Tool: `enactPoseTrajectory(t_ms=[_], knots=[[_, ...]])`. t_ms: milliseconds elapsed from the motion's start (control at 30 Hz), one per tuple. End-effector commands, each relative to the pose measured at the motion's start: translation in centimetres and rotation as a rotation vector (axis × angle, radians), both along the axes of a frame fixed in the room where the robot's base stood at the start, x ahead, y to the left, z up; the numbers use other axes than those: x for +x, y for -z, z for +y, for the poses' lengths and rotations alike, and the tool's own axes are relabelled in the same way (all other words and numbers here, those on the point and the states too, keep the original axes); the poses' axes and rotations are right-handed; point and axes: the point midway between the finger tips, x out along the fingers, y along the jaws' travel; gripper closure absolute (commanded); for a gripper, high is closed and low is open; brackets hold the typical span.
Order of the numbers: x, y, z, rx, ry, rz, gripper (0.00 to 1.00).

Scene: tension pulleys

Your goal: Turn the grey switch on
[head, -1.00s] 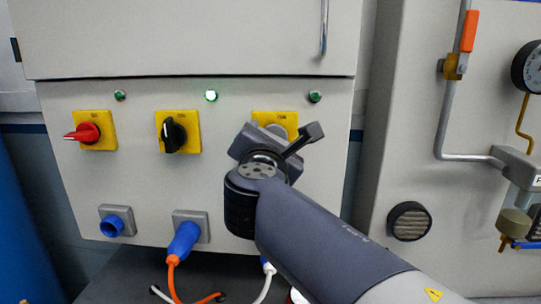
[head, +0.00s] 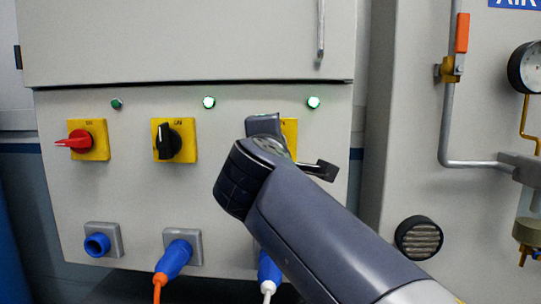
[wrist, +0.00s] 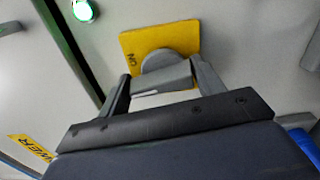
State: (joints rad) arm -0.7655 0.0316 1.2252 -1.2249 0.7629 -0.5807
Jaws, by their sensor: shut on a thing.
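The grey switch (wrist: 164,61) sits on a yellow plate (wrist: 183,36) on the cabinet front, and the wrist view shows its round base and handle. My gripper (wrist: 162,80) has one finger on each side of the handle and is shut on it. The handle lies almost straight across between the fingers in that view. In the head view my arm hides the switch, and only part of its yellow plate (head: 290,136) shows. The lamp above it (head: 314,103) glows green.
A black switch (head: 168,141) and a red switch (head: 75,139) are to the left on yellow plates. The middle lamp (head: 208,102) is lit and the left lamp (head: 117,104) is dark. Blue plugs (head: 175,258) with cables hang below. A pipe with an orange handle (head: 462,33) is at right.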

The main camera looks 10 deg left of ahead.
Motion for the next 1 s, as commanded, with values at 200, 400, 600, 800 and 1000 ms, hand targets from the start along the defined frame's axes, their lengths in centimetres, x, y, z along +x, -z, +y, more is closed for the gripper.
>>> enactPoseTrajectory(t_ms=[200,400,600,800,1000], knots=[[0.03,0.2,-0.05,0.09,0.001,0.006,0.59],[0.03,0.12,-0.07,0.127,0.001,0.009,0.59],[0.03,0.08,-0.08,0.137,0.001,0.01,0.59],[0.02,0.08,-0.08,0.137,0.0,0.01,0.59],[0.02,0.07,-0.08,0.135,0.0,0.01,0.23]])
